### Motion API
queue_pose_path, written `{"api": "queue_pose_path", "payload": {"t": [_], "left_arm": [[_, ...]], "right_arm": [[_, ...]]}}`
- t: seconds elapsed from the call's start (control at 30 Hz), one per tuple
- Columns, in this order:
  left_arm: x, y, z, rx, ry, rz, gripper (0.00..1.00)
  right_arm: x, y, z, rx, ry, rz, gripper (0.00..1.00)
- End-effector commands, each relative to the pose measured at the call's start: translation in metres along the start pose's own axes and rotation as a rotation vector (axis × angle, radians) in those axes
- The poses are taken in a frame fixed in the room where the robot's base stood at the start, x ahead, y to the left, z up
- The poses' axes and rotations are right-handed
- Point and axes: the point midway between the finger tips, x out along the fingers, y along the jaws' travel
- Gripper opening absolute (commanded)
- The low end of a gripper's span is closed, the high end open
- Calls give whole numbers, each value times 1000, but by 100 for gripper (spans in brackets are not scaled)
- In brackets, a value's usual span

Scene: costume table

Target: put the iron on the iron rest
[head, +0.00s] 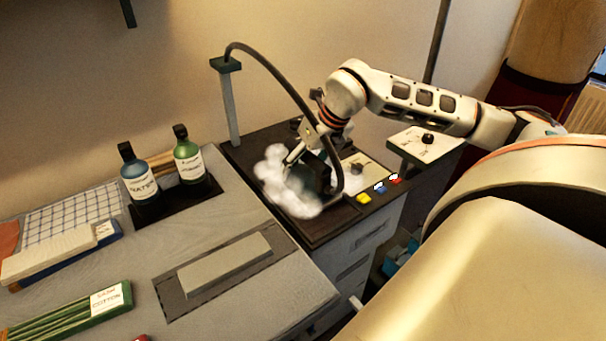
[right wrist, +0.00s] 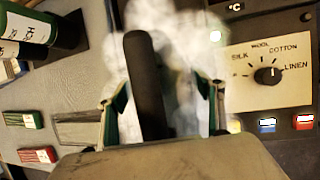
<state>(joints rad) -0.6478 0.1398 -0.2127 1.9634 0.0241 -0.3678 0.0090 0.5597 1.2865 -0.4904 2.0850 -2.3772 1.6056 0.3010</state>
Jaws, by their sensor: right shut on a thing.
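The iron (head: 318,172) is a dark shape over the dark-topped cabinet, half hidden by white steam. My right gripper (head: 303,150) reaches down on it from the right and is shut on it. In the right wrist view a dark bar, apparently the iron's handle (right wrist: 146,85), stands between the two fingers of the gripper (right wrist: 164,100), with steam beyond. A black hose arcs from a post to the iron. I cannot make out the iron rest or whether the iron touches a surface; steam and the gripper cover that area. My left gripper is not in view.
The hose post (head: 230,105) stands at the cabinet's back left. A dial panel (right wrist: 268,70) and coloured buttons (head: 380,188) are on the right. Two bottles (head: 188,155) stand on the grey table at left, near a grey pad (head: 225,262).

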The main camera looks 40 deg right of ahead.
Motion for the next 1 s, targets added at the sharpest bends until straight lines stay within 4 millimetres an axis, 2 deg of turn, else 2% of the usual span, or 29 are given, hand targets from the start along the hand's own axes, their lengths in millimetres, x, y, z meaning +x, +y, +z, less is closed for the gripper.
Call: {"api": "queue_pose_path", "payload": {"t": [0.2,0.4,0.43,0.5,0.87,1.0], "left_arm": [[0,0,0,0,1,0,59],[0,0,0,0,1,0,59],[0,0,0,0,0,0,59],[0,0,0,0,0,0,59],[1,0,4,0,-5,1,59],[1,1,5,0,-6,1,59]], "right_arm": [[22,-4,-8,1,-3,1,12],[22,-4,-8,0,-5,1,12],[24,-4,-10,1,1,0,72],[24,-4,-10,1,1,0,84],[22,-5,-10,0,0,-1,84],[9,-5,-9,-1,-2,-1,84]]}}
